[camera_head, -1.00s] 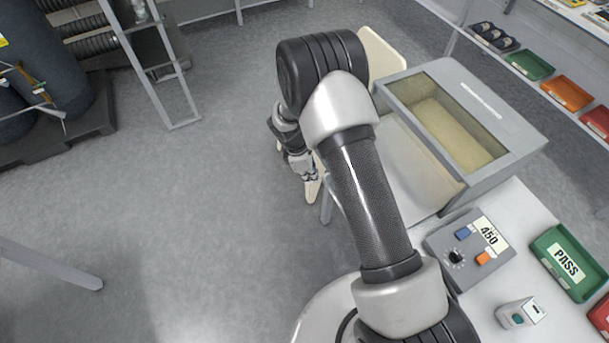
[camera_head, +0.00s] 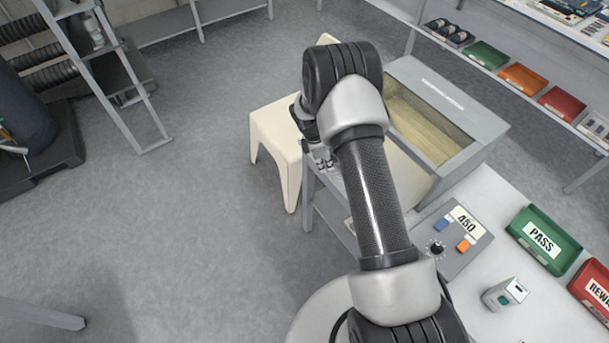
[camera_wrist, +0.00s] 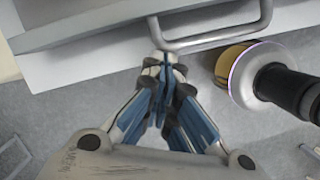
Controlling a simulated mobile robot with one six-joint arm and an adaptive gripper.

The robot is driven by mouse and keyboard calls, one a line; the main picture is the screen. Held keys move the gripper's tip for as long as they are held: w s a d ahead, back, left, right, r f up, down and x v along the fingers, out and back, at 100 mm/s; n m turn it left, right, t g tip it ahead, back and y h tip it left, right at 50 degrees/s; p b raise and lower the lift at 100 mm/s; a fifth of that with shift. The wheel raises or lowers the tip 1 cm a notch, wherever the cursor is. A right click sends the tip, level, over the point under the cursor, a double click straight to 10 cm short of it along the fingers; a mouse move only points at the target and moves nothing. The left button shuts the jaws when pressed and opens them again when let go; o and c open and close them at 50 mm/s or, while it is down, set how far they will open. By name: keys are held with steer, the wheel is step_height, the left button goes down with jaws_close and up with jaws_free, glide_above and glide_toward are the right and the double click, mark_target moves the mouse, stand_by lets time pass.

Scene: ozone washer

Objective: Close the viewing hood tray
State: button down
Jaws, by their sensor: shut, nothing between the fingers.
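The viewing hood (camera_head: 462,110) is a grey box with a glass top, on the white table to the right of my arm. In the wrist view, a pale front panel (camera_wrist: 90,65) with a grey U-shaped bar handle (camera_wrist: 215,41) crosses the top; it looks like the tray front. My gripper (camera_wrist: 165,62) is shut and empty, its tips close to the handle's left end; I cannot tell whether they touch. In the head view my gripper (camera_head: 326,160) is at the table's left edge, partly hidden by my arm, which also covers much of the hood's front.
A cream chair (camera_head: 277,130) stands left of the table. A control box reading 450 (camera_head: 452,238), a green PASS tray (camera_head: 543,240) and a red tray (camera_head: 592,288) lie on the table. A round yellowish item with a black grip (camera_wrist: 240,75) is right of my gripper.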

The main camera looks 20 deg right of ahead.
steer(key=d, duration=0.2)
steer(key=w+d, duration=0.1)
steer(key=d, duration=0.1)
steer(key=w+d, duration=0.1)
steer(key=d, duration=0.1)
steer(key=shift+d+f+b, duration=0.1)
steer(key=shift+d+b, duration=0.2)
steer(key=shift+b, duration=0.05)
steer(key=shift+w+d, duration=0.25)
steer(key=shift+d, duration=0.3)
steer(key=a, duration=0.3)
steer(key=shift+w+a, duration=0.2)
steer(key=shift+a, duration=0.1)
steer(key=p+v, duration=0.2)
steer(key=v, duration=0.8)
steer(key=shift+a, duration=0.25)
